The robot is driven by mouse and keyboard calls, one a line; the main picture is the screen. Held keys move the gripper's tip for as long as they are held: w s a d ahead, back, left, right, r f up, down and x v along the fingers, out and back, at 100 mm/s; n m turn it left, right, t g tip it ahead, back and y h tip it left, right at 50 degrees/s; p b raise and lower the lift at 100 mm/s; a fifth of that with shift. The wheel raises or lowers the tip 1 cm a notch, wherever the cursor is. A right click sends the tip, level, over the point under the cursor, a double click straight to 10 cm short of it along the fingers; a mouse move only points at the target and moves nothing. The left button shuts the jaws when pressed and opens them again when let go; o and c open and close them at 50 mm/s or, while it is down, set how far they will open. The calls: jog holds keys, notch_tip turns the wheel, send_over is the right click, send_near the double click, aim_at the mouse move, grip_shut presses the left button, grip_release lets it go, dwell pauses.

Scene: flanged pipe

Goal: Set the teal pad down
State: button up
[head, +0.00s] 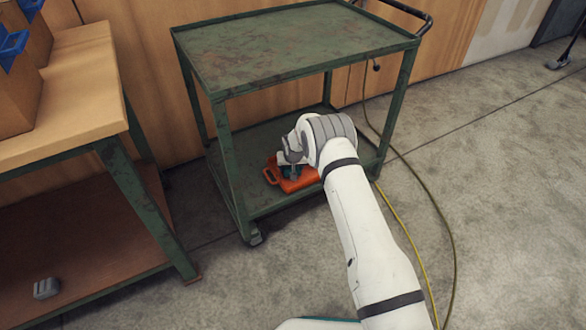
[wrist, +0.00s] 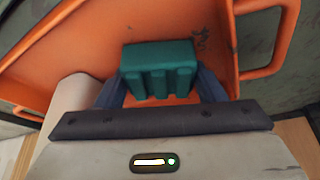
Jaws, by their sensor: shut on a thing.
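The teal pad (wrist: 160,68) is a ribbed block held between the two dark fingers of my gripper (wrist: 160,86) in the wrist view. My gripper is shut on it. In the head view the pad (head: 290,172) is a small teal patch below my gripper (head: 291,164), partly hidden by it. An orange tray (head: 271,172) with handle loops lies on the lower shelf of the green cart, and the pad is over it. The tray (wrist: 75,60) fills much of the wrist view around the pad. I cannot tell whether the pad touches the tray floor.
The green cart's top shelf (head: 290,45) is bare and overhangs the lower shelf (head: 232,178). Its legs stand on either side of my arm. A wooden-topped workbench (head: 75,95) stands at the left, with a small grey object (head: 46,288) on its lower shelf. Cables (head: 440,215) lie on the floor at right.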

jog(key=shift+r, duration=0.1)
jog(key=o, duration=1.1)
jog(key=shift+c, duration=0.2)
